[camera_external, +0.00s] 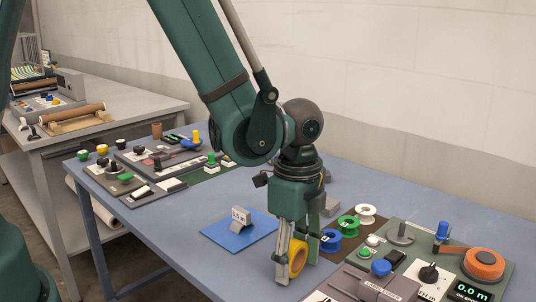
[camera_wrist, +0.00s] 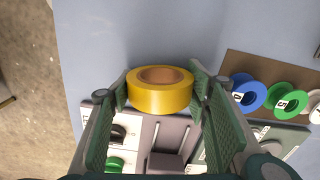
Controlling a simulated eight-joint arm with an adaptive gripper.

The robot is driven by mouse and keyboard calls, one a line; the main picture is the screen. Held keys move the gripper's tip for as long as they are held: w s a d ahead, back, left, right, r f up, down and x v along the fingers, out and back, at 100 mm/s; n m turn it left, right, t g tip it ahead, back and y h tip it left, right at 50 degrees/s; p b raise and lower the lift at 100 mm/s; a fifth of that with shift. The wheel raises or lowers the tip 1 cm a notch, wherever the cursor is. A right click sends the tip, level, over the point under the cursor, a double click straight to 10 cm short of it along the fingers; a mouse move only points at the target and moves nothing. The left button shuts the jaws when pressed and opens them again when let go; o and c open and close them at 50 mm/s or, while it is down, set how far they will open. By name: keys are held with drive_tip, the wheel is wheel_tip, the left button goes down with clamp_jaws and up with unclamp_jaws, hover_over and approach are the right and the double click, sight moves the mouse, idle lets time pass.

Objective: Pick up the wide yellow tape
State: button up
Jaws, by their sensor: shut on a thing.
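The wide yellow tape (camera_external: 297,258) is a thick yellow roll with a brown core. In the wrist view the yellow tape (camera_wrist: 160,98) sits between my two fingertips, its core opening facing up in the picture. My gripper (camera_external: 296,262) points down and is shut on the tape, one finger on each side. In the wrist view my gripper (camera_wrist: 160,88) has both green finger pads against the roll's sides. In the external view a finger hides part of the roll. I cannot tell whether the tape touches the table.
A blue mat (camera_external: 222,236) with a small grey sign stands left of my gripper. Blue, green and white spools (camera_external: 348,226) stand close on the right. Panels with knobs and an orange reel (camera_external: 484,262) fill the front right. The blue table (camera_external: 150,240) is bare at the front left.

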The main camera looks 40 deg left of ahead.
drive_tip(key=shift+r, duration=0.1)
drive_tip(key=shift+r+p, duration=0.5)
drive_tip(key=shift+r, duration=4.4)
